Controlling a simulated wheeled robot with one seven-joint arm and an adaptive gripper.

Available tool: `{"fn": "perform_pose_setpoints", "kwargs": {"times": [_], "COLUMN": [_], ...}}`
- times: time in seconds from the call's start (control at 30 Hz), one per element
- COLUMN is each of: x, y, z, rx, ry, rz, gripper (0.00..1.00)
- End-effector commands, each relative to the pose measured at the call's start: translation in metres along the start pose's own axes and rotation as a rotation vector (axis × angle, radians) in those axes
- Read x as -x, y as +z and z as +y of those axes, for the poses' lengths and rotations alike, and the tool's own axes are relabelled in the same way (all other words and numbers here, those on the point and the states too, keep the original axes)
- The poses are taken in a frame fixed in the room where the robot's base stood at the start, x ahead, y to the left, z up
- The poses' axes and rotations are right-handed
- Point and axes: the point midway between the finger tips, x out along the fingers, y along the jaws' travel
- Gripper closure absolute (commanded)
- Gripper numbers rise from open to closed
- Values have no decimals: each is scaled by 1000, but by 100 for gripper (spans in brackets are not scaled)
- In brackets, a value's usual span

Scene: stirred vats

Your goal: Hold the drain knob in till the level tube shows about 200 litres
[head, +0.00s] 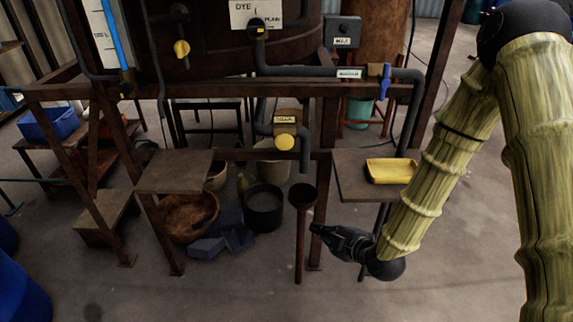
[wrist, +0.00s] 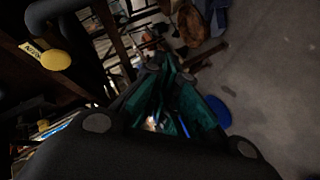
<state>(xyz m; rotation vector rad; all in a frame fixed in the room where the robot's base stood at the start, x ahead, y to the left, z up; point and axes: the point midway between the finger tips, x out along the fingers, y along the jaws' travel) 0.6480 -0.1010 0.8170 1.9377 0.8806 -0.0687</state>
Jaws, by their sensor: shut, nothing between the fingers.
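The drain knob (head: 285,142) is a round yellow knob under a small label, low on the pipework below the vat; the label is too small to read surely. A yellow knob with a label also shows at the upper left of the wrist view (wrist: 55,60). The level tube (head: 115,35) holds blue liquid before a white scale at the upper left; its top is cut off by the frame, so the level cannot be read. My gripper (head: 316,229) is shut and empty, below and right of the drain knob, apart from it. Its teal fingers show in the wrist view (wrist: 165,75).
A rusty funnel on a post (head: 302,196) stands just left of my gripper. A shelf with a yellow tray (head: 391,171) is above right. Another yellow knob (head: 181,48) and a blue-handled valve (head: 385,80) sit higher.

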Motion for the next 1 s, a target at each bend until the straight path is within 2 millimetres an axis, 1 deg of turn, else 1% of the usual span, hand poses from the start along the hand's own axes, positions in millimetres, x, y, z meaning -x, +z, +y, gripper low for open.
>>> {"fn": "perform_pose_setpoints", "kwargs": {"times": [0.03,0.1,0.2,0.3,0.4,0.53,0.87,1.0], "x": [-9,-13,-14,-12,-9,-6,-6,-13], "y": [-6,-22,-44,-60,-70,-77,-78,-81], "z": [18,46,80,104,120,128,129,131], "rx": [99,244,424,556,642,688,691,691], "ry": [60,141,251,338,397,430,431,429], "rz": [51,115,184,226,249,260,261,262], "gripper": [100,100,100,100,100,100,100,100]}}
